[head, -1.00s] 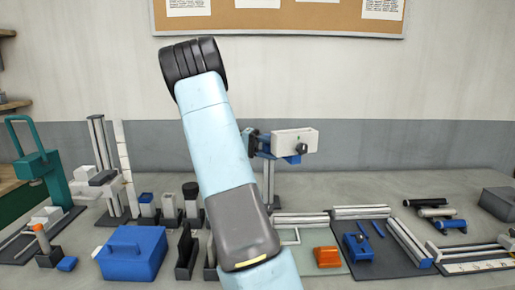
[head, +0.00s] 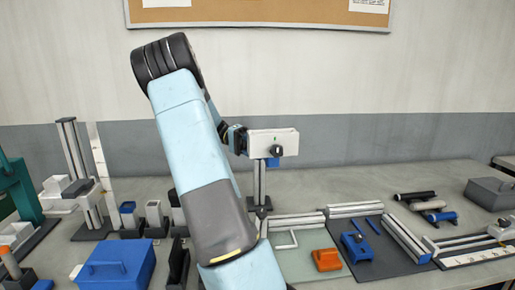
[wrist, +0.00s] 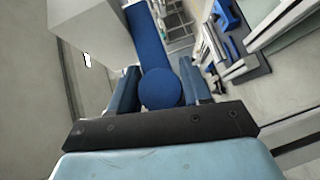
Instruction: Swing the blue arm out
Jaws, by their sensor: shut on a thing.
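The blue arm (wrist: 152,38) runs away from my gripper in the wrist view and ends in a round blue knob (wrist: 160,95). My gripper (wrist: 160,82) is shut on this knob, with one finger on each side. In the head view my gripper (head: 238,139) is partly hidden behind my own arm, at the left end of a white box (head: 262,135) with a black knob. A small blue part (head: 272,162) shows below the box. A grey post (head: 259,185) stands under it; most of the blue arm is hidden in this view.
A blue case (head: 115,268) and several small holders stand at left. An orange block (head: 326,260), a blue tool (head: 357,246) and metal rails (head: 407,240) lie at right.

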